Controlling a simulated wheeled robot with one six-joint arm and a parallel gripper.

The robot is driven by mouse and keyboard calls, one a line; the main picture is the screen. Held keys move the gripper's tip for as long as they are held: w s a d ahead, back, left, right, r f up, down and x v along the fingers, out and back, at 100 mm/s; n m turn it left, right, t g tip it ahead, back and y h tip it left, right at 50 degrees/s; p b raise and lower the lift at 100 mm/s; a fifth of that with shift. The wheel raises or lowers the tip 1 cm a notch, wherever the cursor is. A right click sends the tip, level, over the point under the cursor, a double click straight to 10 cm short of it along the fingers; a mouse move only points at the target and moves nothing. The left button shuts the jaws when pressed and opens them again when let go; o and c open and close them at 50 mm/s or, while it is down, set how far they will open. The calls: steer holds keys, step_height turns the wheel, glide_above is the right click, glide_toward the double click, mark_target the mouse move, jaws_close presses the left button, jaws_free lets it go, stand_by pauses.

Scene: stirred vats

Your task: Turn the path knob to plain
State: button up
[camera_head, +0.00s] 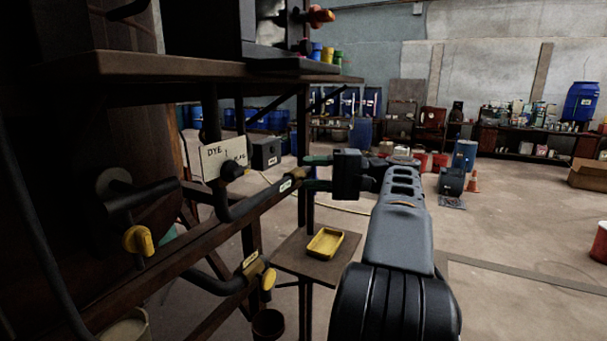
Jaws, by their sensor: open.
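A white plate (210,160) marked "DYE" stands left of centre, with more lettering at its right that is too small to read surely. A dark round knob (232,171) sits at its lower right edge. I cannot tell which way the knob points. My gripper (316,172) is to the right of the plate, its fingers reaching left, parted one above the other and empty. It is clear of the knob in the picture. A brass-coloured pipe end (299,174) shows close by the fingertips; I cannot tell whether they touch.
Dark pipes and rails run below the plate, with yellow handles at the left (138,240) and lower middle (268,279). A yellow tray (325,243) lies on a small brown table (290,252). A dark shelf (190,67) overhangs the plate. Open floor lies to the right.

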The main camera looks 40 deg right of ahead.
step_height(320, 180, down, 13)
steer(key=w+d+m+g+h, duration=0.2)
steer(key=m+h, duration=0.2)
steer(key=h, duration=0.2)
steer(key=s+a+f+n+g+h+p, duration=0.1)
steer(key=s+a+f+n+g+h, duration=0.2)
steer(key=a+f, duration=0.5)
steer(key=s+a+f+n+g+h+p, duration=0.1)
steer(key=s+a+f+n+h, duration=0.1)
steer(key=a+n, duration=0.3)
steer(key=s+a+f+n+g+h+p, duration=0.1)
steer(key=s+a+f+n, duration=0.3)
steer(key=a, duration=0.6)
steer(key=shift+s+f+n+g+h, duration=0.25)
steer(key=shift+n+g+h, duration=0.3)
steer(key=shift+g, duration=0.25)
steer(key=shift+o, duration=0.3)
steer(key=shift+a, duration=0.1)
